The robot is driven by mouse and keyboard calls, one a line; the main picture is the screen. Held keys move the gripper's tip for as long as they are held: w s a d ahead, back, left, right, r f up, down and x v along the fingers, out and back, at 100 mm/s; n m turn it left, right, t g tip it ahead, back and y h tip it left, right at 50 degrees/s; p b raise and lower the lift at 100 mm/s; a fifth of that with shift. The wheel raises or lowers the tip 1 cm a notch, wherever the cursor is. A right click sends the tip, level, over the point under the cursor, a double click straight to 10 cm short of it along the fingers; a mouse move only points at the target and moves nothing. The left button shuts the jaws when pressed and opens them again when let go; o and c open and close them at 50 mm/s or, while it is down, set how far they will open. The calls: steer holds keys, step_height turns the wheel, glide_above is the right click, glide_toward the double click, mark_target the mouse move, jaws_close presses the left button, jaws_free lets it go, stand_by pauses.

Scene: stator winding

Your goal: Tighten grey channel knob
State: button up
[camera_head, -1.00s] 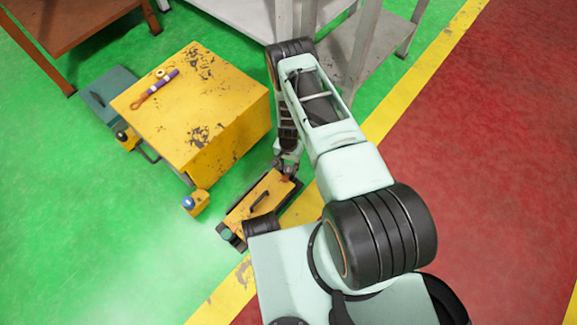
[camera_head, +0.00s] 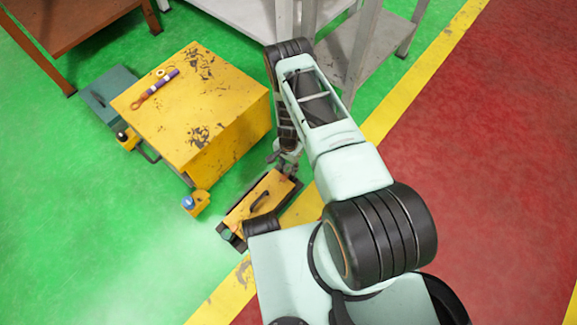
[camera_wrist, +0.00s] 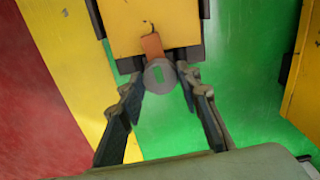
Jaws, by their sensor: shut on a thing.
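A round grey knob (camera_wrist: 160,76) with a green slot in its face sits at the end of a small yellow box (camera_wrist: 150,20) in the wrist view. An orange-brown strip (camera_wrist: 152,45) lies on the box just behind the knob. My gripper (camera_wrist: 162,84) has one finger on each side of the knob and is shut on it. In the head view the yellow box (camera_head: 242,212) rests on the floor with a dark handle (camera_head: 260,200) on top. My gripper (camera_head: 287,167) reaches down at its far end, and the knob is hidden there.
A large worn yellow cabinet (camera_head: 190,105) stands close by on the left, with a purple-handled tool (camera_head: 155,88) on top. Grey metal shelving (camera_head: 350,60) stands behind my arm. Green floor (camera_head: 80,220) is free at left, red floor (camera_head: 490,150) at right.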

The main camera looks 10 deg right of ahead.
mark_target(289, 168)
steer(key=o, duration=1.1)
steer(key=shift+r, duration=0.1)
steer(key=shift+r, duration=0.1)
step_height(289, 168, up, 12)
steer(key=shift+f, duration=0.1)
